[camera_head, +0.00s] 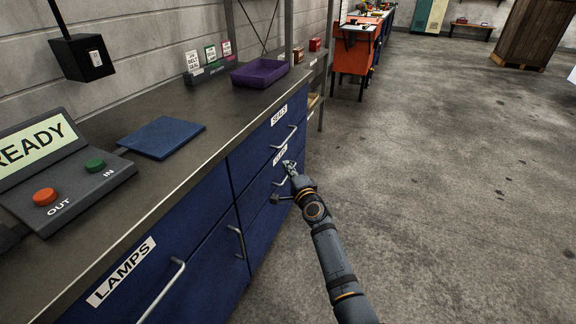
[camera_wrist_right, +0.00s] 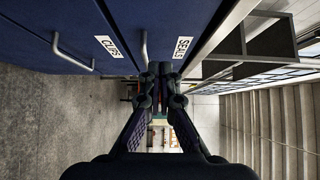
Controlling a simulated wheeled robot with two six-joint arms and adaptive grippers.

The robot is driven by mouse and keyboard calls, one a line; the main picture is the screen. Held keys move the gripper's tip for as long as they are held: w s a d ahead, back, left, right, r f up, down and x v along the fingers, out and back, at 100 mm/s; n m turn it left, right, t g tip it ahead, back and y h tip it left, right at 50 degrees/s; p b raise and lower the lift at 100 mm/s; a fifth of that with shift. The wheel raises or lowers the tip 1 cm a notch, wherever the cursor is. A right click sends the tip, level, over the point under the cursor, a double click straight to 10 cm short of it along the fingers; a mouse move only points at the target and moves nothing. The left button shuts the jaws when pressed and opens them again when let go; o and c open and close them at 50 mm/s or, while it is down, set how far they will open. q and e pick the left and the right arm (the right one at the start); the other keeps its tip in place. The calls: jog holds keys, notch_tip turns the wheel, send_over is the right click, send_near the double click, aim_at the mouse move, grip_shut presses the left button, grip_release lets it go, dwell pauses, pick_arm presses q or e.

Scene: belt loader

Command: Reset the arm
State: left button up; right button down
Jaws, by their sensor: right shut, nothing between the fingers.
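My right arm reaches in from the bottom of the head view. Its gripper (camera_head: 289,168) is in front of the blue drawers, by the handle of the drawer below the one labelled SEALS. The right wrist view shows its fingers (camera_wrist_right: 159,72) shut together with nothing between them. A drawer handle (camera_wrist_right: 144,45) shows just beside the fingertips in that view; I cannot tell whether they touch. The gripper partly covers the lower drawer's handle in the head view. My left gripper is not in view.
The counter (camera_head: 205,152) carries a READY panel (camera_head: 60,165) with red and green buttons, a blue mat (camera_head: 162,138) and a purple tray (camera_head: 259,73). The blue drawers (camera_head: 190,235) below look shut, with handles sticking out. The floor (camera_head: 450,190) to the right is clear.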

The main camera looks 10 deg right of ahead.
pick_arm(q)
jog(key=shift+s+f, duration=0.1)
pick_arm(e)
jog(key=shift+s, duration=0.1)
